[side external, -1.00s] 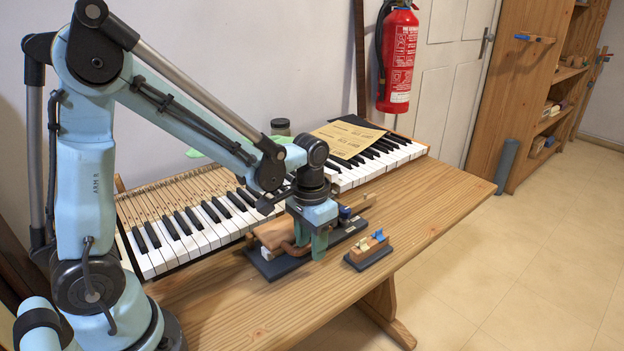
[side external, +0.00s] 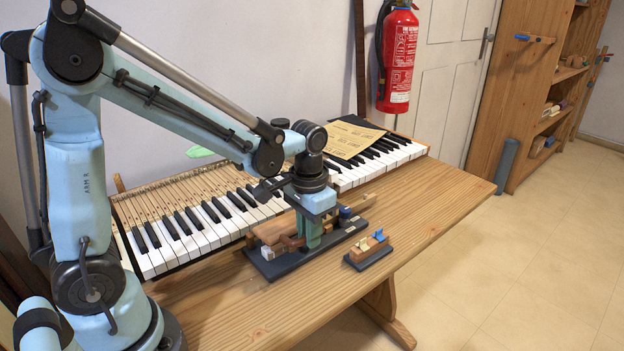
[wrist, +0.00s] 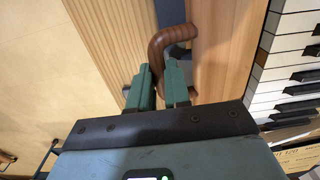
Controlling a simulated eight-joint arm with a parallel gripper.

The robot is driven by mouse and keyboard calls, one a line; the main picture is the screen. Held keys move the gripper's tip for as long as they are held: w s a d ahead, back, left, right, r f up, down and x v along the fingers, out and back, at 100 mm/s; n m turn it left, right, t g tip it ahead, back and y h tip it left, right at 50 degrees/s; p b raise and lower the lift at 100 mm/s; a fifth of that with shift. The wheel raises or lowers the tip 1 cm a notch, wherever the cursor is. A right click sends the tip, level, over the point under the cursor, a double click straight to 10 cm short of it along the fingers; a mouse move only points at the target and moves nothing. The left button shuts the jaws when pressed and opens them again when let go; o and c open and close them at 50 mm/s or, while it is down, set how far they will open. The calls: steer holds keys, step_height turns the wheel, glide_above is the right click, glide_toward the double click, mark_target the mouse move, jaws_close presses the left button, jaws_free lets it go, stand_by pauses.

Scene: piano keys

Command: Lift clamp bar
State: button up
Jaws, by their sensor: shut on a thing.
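My gripper (wrist: 159,78) has its two green fingers closed around the brown bent clamp bar (wrist: 157,50) in the wrist view. The bar's curved end reaches up and to the right, beyond the fingertips. In the side view my gripper (side external: 312,236) is over a dark fixture base (side external: 272,269) at the front of the keyboard. The clamp bar (side external: 291,241) shows only in small part there, left of the fingers. A wooden block (side external: 270,231) lies on the fixture beside it. The fingers hide part of the bar.
The piano keyboard (side external: 192,235) runs along the back of the wooden table (side external: 225,305). A small dark stand with coloured pieces (side external: 368,250) is right of the fixture. The table's front left is clear.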

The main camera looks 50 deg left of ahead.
steer(key=shift+a+r, duration=0.1)
steer(key=shift+r, duration=0.1)
stand_by(0.3)
steer(key=shift+a+r, duration=0.25)
steer(key=shift+r, duration=0.25)
steer(key=shift+a+r, duration=0.25)
steer(key=shift+r, duration=0.25)
steer(key=shift+a+r, duration=0.1)
steer(key=shift+r, duration=0.05)
steer(key=shift+a+r, duration=0.6)
steer(key=shift+r, duration=0.25)
steer(key=shift+a+r, duration=0.75)
steer(key=shift+a, duration=0.1)
steer(key=shift+a+r, duration=0.1)
